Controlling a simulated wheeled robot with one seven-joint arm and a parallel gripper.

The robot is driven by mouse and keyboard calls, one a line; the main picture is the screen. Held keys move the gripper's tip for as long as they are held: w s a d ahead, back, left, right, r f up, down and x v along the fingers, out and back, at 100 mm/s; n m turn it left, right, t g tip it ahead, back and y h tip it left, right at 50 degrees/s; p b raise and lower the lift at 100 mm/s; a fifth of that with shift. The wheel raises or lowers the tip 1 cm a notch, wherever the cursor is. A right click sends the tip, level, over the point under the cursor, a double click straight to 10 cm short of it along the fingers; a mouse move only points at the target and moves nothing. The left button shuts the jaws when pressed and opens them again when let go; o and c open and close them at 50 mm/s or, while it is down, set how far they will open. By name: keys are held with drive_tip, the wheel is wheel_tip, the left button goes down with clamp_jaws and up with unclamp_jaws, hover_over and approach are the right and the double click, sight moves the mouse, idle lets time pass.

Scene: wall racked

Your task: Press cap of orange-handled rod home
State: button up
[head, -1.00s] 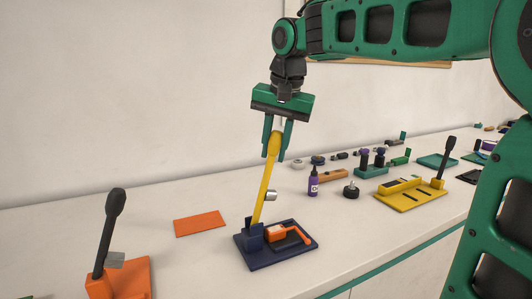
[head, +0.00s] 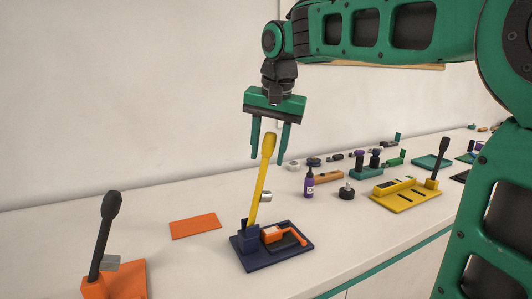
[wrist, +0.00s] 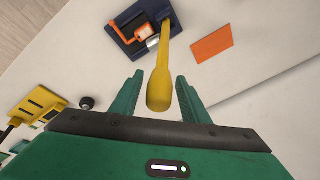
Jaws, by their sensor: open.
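A navy base plate (head: 265,262) on the counter carries an orange rod with a bent handle (head: 292,235) and an orange block. A yellow lever (head: 262,190) rises from the plate's left side, leaning slightly right, with a silver cylinder (head: 266,197) on its shaft. My gripper (head: 269,160) is open above the plate, its fingers on either side of the lever's knob, with gaps and no grip visible. In the wrist view the lever (wrist: 160,85) shows between the fingers, and the silver cylinder (wrist: 153,42) and orange handle (wrist: 123,31) lie beyond. I cannot make out a separate rod cap.
A black lever on an orange base (head: 120,280) stands at front left, an orange flat plate (head: 195,226) behind it. A purple bottle (head: 309,184), a black knob (head: 346,192) and a yellow fixture (head: 405,200) stand to the right. The wall is close behind.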

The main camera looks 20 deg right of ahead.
sight(272, 135)
drive_tip(key=v, duration=0.9)
drive_tip(key=shift+a+r, duration=0.15)
drive_tip(key=shift+r, duration=0.25)
drive_tip(key=shift+s+r, duration=0.15)
drive_tip(key=shift+r, duration=0.2)
